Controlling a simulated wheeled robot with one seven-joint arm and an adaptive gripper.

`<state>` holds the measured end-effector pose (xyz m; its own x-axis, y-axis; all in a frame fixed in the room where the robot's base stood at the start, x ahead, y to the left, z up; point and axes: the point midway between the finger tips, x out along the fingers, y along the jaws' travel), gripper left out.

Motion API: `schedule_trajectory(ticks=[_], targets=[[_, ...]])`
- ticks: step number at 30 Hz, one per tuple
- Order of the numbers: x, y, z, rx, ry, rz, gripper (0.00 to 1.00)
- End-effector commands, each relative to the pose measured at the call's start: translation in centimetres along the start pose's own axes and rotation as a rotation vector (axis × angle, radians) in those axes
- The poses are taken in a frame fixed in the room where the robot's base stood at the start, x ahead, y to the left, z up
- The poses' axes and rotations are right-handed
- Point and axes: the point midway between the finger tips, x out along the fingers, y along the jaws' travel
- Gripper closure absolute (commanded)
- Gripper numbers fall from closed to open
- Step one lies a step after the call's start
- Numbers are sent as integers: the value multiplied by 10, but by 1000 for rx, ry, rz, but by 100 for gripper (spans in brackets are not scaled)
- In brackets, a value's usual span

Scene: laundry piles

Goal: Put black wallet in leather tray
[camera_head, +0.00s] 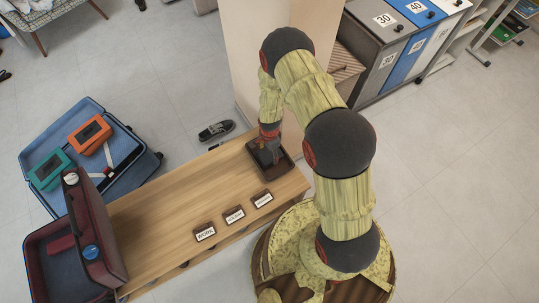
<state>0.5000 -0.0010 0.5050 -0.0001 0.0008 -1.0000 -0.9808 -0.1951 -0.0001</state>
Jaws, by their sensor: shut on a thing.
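The dark brown leather tray (277,175) sits at the far right end of the wooden bench, by the beige column. My gripper (267,153) points down over the tray, with its fingers low, at or just above the inside. It is shut on a small dark thing, which I take to be the black wallet. The wallet blends with the dark tray and is mostly hidden by my gripper, so I cannot tell whether it touches the tray floor.
A blue suitcase (50,150) with orange and teal boxes lies beyond. A dark shoe (216,130) lies on the floor. Numbered bins (385,45) stand at upper right.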

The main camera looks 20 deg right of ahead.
Motion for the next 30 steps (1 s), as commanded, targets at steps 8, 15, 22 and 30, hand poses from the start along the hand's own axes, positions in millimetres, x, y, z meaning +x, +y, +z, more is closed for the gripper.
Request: schedule_trajectory(ticks=[8,15,22,30], targets=[[13,-1,0,0,0,-1,60],[16,0,0,0,0,0,32],[16,0,0,0,0,0,19],[16,0,0,0,0,0,16]])
